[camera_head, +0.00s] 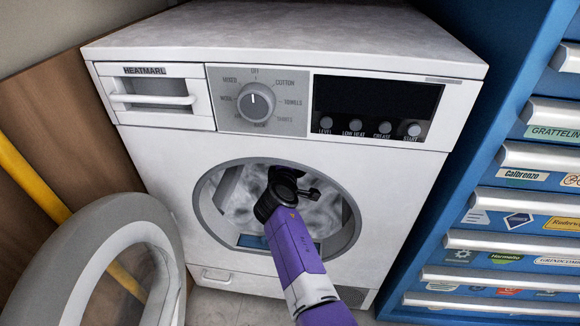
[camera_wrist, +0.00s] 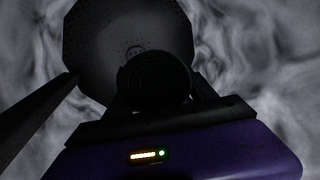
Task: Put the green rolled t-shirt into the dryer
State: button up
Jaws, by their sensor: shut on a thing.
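The white dryer (camera_head: 270,150) stands in front of me with its round front opening uncovered. Its grey-rimmed door (camera_head: 100,270) is swung open to the left. My purple arm reaches into the opening, and the black wrist of my gripper (camera_head: 283,185) is at the drum mouth; the fingers are hidden in the head view. In the dark wrist view, my gripper (camera_wrist: 155,100) is shut on a dark round shape, which I take as the end of the rolled t-shirt (camera_wrist: 155,75). Its green colour does not show. Grey, streaked drum wall (camera_wrist: 265,60) surrounds it.
A blue tool chest (camera_head: 480,180) with stickered drawers stands close on the right. A brown panel (camera_head: 60,130) and a yellow pole (camera_head: 30,180) are on the left, partly behind the open door. The opening's rim (camera_head: 207,190) surrounds my arm, with some space either side.

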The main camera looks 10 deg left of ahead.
jog(key=shift+w+r, duration=0.1)
jog(key=shift+w, duration=0.05)
jog(key=o, duration=1.6)
jog(key=p+v, duration=0.5)
jog(key=v, duration=0.1)
jog(key=shift+s+r, duration=0.2)
jog(key=shift+s, duration=0.05)
jog(key=shift+s+p, duration=0.45)
jog(key=shift+s, duration=0.2)
jog(key=f+p+v, duration=0.1)
jog(key=p+v, duration=0.4)
jog(key=v, duration=0.4)
jog(key=shift+s+f+p, duration=0.3)
jog(key=shift+s+p, duration=0.1)
jog(key=shift+s, duration=0.3)
